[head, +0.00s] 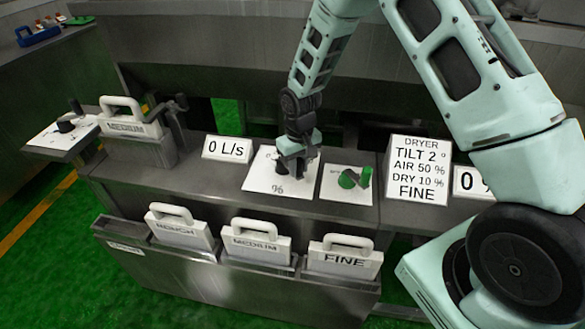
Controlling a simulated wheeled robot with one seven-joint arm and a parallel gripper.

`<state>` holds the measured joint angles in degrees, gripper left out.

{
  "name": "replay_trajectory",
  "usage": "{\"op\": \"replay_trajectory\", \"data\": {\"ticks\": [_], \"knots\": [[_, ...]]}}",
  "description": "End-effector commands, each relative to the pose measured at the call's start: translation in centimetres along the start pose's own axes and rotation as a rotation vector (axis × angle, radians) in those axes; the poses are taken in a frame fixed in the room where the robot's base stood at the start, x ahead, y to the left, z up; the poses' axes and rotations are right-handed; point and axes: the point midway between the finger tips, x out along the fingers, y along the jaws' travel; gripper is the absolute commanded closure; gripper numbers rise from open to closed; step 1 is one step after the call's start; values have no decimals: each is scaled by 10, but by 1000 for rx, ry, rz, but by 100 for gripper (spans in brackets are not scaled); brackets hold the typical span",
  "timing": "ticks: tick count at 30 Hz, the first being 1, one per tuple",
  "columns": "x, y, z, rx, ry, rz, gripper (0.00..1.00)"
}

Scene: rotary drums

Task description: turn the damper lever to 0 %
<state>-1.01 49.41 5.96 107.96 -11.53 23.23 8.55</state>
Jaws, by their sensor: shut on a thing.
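The damper lever is on the white dial plate marked "%" (257,183) on top of the grey console. Only dark bits of the lever show under my gripper, so its exact angle cannot be read. My gripper (291,170) points down over this plate and is shut on the lever. The fingers and wrist hide most of the dial markings. A white sign (408,168) to the right reads DRYER, TILT 2°, AIR 50 %, DRY 10 %, FINE.
A green lever on a white plate (335,195) stands close to the right of my gripper. A "0 L/s" sign (227,148) stands to the left. Handled plates ROUGH, MEDIUM and FINE (344,262) sit in the front rack. A MEDIUM plate (128,126) stands at the left.

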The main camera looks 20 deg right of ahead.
Motion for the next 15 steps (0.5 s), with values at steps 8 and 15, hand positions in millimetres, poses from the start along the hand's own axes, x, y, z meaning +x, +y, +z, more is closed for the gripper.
{"op": "replay_trajectory", "data": {"ticks": [8,15], "knots": [[-2,10,-2,-108,3,0,100],[-2,12,-2,-138,3,1,100]]}}
